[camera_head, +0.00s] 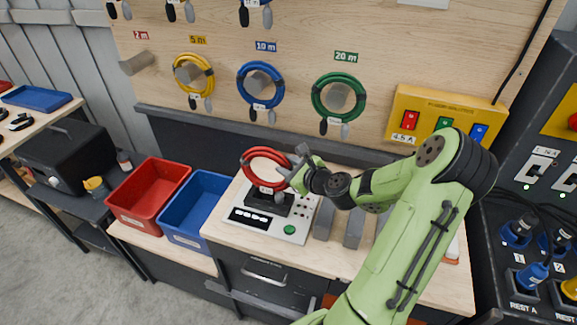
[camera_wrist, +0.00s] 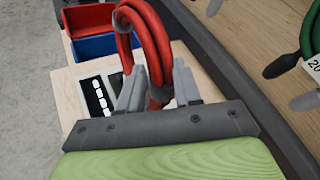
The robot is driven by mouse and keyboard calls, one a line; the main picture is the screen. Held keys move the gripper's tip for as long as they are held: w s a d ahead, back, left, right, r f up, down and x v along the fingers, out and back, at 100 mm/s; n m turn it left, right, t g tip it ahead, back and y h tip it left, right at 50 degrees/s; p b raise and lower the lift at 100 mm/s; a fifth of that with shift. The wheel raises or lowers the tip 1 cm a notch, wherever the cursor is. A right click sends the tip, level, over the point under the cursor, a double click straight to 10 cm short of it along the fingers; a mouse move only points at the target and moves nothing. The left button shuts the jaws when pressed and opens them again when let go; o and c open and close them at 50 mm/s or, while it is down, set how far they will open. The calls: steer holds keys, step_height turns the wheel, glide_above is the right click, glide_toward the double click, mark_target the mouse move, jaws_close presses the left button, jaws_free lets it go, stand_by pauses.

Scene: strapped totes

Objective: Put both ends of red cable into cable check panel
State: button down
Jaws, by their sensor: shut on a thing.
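The red cable (camera_head: 249,172) is a coil held upright above the cable check panel (camera_head: 265,233). My gripper (camera_head: 297,170) is shut on the right side of the coil. In the wrist view the red cable (camera_wrist: 160,40) passes between the two fingers of my gripper (camera_wrist: 158,88). The panel is a pale box with a black display strip, a green button and small dark holes on its right part. A white tag hangs at the coil's lower side, above a dark block on the panel. I cannot clearly tell the cable's two ends from that dark block.
A red bin (camera_head: 150,217) and a blue bin (camera_head: 187,236) stand left of the panel. Grey blocks (camera_head: 354,229) stand to its right. Yellow (camera_head: 209,73), blue (camera_head: 241,91) and green (camera_head: 317,103) coils hang on the pegboard behind. A dark socket cabinet (camera_head: 505,255) stands at right.

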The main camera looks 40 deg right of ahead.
steer(key=shift+f, duration=0.25)
steer(key=c, duration=0.7)
jaws_free()
steer(key=shift+f, duration=0.1)
steer(key=v, duration=1.5)
steer(key=shift+s, duration=0.35)
